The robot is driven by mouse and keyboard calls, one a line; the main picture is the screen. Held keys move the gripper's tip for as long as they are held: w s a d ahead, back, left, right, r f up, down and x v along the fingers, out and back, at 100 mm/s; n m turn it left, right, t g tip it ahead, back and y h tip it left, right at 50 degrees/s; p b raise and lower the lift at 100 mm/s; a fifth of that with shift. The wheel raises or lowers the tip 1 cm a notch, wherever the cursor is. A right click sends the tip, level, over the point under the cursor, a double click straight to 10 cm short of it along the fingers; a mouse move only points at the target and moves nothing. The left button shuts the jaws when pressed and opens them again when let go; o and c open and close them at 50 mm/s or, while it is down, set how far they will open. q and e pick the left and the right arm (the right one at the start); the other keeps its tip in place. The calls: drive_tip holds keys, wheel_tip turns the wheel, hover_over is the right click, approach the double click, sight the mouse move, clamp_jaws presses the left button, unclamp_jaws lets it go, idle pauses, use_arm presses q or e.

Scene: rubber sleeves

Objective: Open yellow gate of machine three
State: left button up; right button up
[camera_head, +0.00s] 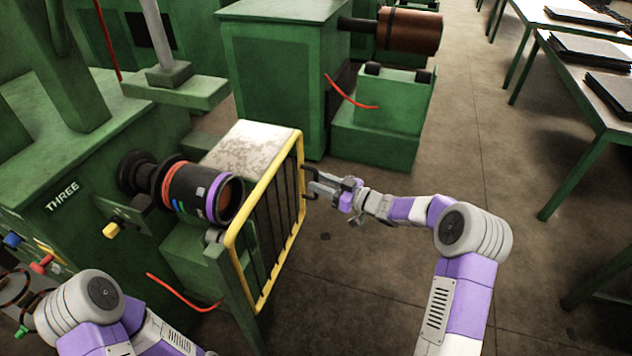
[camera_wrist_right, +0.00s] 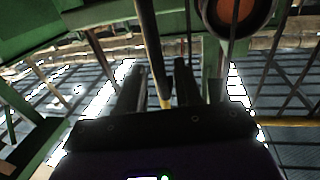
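Machine three, a green machine with the label "THREE" (camera_head: 62,197), stands at the left of the head view. Its yellow gate (camera_head: 263,184) is a yellow frame with dark vertical bars, standing in front of the machine's drum (camera_head: 192,192). My right gripper (camera_head: 309,184) is at the gate's far upright edge. Its two fingers are apart. In the right wrist view a bar with a yellow lower end (camera_wrist_right: 165,102) shows between the fingers (camera_wrist_right: 158,85); I cannot tell whether they touch it. My left arm shows at the lower left, with its gripper out of view.
Another green machine with a brown roller (camera_head: 409,31) stands behind. Tables with dark stacks (camera_head: 590,50) line the right side. A red lever (camera_head: 183,294) sticks out below the drum.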

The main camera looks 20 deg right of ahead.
drive_tip(key=shift+x, duration=1.05)
drive_tip(key=shift+c, duration=0.3)
clamp_jaws()
